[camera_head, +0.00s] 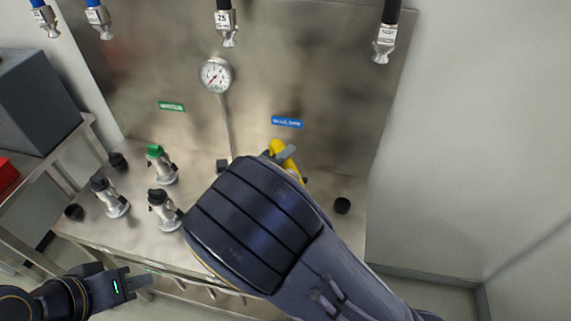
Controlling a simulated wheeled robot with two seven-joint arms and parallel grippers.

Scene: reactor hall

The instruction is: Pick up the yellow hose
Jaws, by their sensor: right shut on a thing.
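The yellow hose (278,146) shows as a short yellow piece in front of the steel panel, below the blue label. My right gripper (286,154) is shut on the yellow hose. My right arm and wrist hide most of this gripper and the lower part of the hose. My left gripper (139,283) is low at the left, in front of the bench edge and apart from the hose. Its finger gap cannot be made out.
The steel bench (210,163) carries several metal fittings, one with a green cap (155,151). A black cap (342,205) sits at right. A gauge (215,75) and hanging hose ends (385,42) are on the panel. A grey box (38,100) stands left.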

